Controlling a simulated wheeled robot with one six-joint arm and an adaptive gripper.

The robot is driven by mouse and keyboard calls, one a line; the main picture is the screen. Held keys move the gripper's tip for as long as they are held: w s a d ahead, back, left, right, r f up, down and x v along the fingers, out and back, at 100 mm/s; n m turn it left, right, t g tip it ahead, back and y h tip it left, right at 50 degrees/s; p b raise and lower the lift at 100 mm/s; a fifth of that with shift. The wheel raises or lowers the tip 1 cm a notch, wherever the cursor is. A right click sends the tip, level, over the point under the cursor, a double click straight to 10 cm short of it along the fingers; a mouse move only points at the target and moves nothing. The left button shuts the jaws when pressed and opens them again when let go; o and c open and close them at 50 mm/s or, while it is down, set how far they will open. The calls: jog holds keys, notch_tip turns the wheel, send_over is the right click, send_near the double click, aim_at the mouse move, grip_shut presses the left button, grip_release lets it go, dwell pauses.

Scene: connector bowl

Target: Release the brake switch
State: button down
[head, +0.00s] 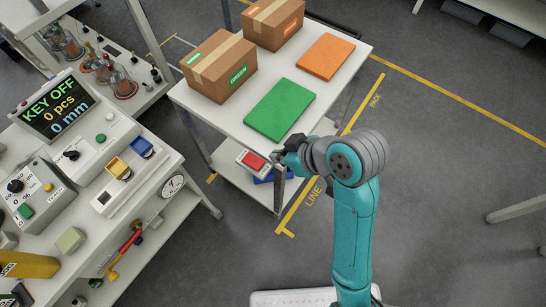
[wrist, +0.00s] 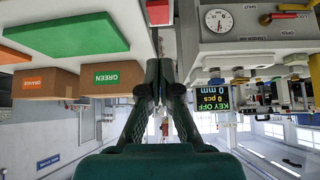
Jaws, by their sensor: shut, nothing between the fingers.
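My gripper (head: 283,158) is beside the front edge of the white packing table, above its lower shelf. In the wrist view its two dark fingers (wrist: 160,78) come together with nothing held between them. No thing in view carries a readable brake label, so I cannot tell which one is the brake switch. On the bench at left stand a grey control box with a dark knob (head: 15,186) and green button (head: 25,211), and a pale panel with a black rotary switch (head: 71,155). A red-topped white box (head: 253,162) lies on the lower shelf, close to my gripper in the picture.
The packing table (head: 215,118) holds a green pad (head: 284,109), an orange pad (head: 325,56) and two cartons. The bench display (head: 58,106) reads KEY OFF, 0 pcs, 0 mm.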

jog(key=shift+w+d+r+n+g, duration=0.1)
jog(key=shift+d+r+n+g, duration=0.05)
jog(key=shift+r, duration=0.2)
jog(key=shift+w+d+r+n+g, duration=0.1)
jog(key=shift+r+n+g, duration=0.05)
jog(key=shift+r, duration=0.2)
send_over(260, 164)
jog(key=f, duration=0.7)
jog(key=shift+s+d+f, duration=0.35)
jog(key=shift+f, duration=0.05)
notch_tip(260, 164, down, 3)
jog(key=shift+d+f, duration=0.1)
jog(key=shift+f, duration=0.45)
jog(key=shift+s+d+f, duration=0.15)
jog(key=shift+d+f, duration=0.05)
jog(key=shift+f, duration=0.3)
jog(key=shift+r, duration=0.2)
